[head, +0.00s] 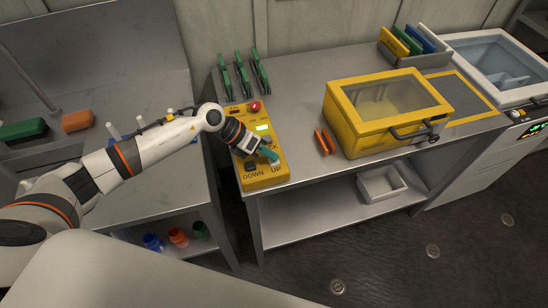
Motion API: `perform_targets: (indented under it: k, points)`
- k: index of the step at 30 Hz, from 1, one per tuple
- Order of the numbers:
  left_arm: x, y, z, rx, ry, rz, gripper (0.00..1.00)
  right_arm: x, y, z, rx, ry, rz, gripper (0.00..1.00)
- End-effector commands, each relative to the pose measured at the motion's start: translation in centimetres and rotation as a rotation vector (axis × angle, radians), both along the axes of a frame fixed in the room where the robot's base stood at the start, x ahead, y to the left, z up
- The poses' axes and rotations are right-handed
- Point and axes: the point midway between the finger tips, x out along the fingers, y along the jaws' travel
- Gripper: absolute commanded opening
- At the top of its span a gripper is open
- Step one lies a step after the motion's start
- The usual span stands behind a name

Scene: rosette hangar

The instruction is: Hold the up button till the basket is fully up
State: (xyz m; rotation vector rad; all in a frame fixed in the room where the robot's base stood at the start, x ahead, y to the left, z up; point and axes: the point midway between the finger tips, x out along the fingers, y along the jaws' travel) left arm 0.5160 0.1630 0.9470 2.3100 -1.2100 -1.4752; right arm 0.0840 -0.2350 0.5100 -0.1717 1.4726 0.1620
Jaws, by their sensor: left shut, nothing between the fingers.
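A yellow control box (262,176) stands on the left end of the metal table, with a red button, a small lit green display (262,127) and the labels DOWN and UP near its front. My left gripper (274,160) is shut and empty, its teal fingertips at the up button just above the UP label. The fingertips hide most of that button, so I cannot tell whether it is pressed in. The dark down button (251,165) is beside it on the left. A yellow box with a clear lid (386,108) stands to the right, lid closed. My right gripper is not in view.
Orange pieces (324,142) lie between the control box and the yellow lidded box. Green boards in a rack (241,75) stand behind the control box. A white bin (382,184) sits on the lower shelf. A white open-topped machine (500,65) is at the far right.

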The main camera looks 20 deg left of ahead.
Motion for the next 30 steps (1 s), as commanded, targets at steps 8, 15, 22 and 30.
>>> perform_targets:
  k: [8,15,22,30]
  points:
    - [0.0,0.0,1.6,0.001,0.000,0.000,0.00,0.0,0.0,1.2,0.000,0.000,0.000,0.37]
    - [0.0,0.0,1.7,0.001,0.001,-0.001,0.00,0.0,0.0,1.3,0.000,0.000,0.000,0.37]
    - [0.0,0.0,2.1,0.000,-0.001,-0.001,0.00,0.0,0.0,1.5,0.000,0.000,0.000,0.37]
    - [0.0,0.0,4.7,0.000,-0.001,-0.001,0.00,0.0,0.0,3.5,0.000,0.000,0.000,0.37]
